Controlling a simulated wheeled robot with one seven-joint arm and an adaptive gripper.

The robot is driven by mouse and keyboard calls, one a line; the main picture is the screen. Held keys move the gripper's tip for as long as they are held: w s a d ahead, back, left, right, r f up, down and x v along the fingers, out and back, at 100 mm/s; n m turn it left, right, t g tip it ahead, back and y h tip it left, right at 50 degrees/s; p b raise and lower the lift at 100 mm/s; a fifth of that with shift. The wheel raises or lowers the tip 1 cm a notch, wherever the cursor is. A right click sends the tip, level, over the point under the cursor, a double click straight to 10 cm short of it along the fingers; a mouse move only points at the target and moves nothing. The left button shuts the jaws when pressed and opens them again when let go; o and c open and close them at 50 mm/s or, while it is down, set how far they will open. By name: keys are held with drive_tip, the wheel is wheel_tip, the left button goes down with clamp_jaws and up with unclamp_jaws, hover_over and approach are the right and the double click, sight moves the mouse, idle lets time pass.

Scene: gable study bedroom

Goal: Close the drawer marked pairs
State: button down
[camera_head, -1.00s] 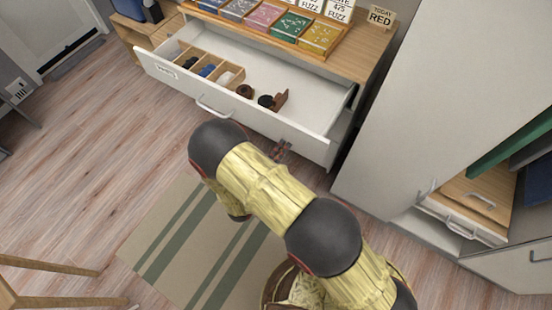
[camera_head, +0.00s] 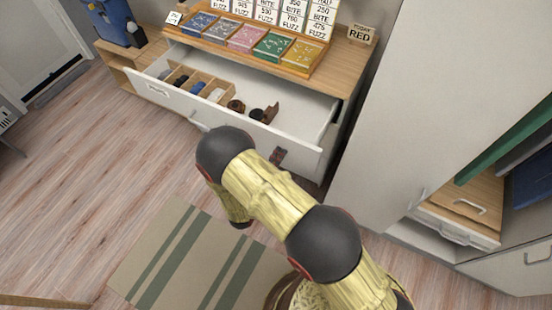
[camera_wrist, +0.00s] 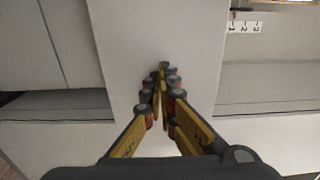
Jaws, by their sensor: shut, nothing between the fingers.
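A wide white drawer (camera_head: 222,119) stands open below the wooden cabinet top in the head view. A small label plate (camera_head: 157,89), too small to read, is at its front's left end, and a bar handle (camera_head: 199,122) is near the middle. My gripper (camera_head: 278,156) is at the right part of the drawer front; whether it touches is unclear. In the wrist view my gripper (camera_wrist: 161,85) is shut and empty, pointing at a pale panel that I cannot identify for sure.
The drawer holds a wooden divider (camera_head: 206,86) and several small dark items. A tray of coloured packets (camera_head: 247,38) and a "RED" sign (camera_head: 361,34) stand on the cabinet top. A tall white cabinet (camera_head: 410,110) is close on the right. A striped rug (camera_head: 190,260) lies on the floor.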

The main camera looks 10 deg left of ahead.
drive_tip(key=x, duration=2.4)
drive_tip(key=shift+w+d, duration=0.1)
drive_tip(key=shift+w, duration=0.2)
drive_tip(key=shift+x, duration=0.8)
drive_tip(key=shift+w, duration=0.1)
drive_tip(key=shift+r, duration=0.1)
drive_tip(key=shift+s+a, duration=0.25)
drive_tip(key=shift+s, duration=0.2)
drive_tip(key=p, duration=0.3)
hover_over(294, 132)
drive_tip(key=s, duration=0.4)
drive_tip(key=shift+w, duration=0.1)
drive_tip(key=shift+a, duration=0.1)
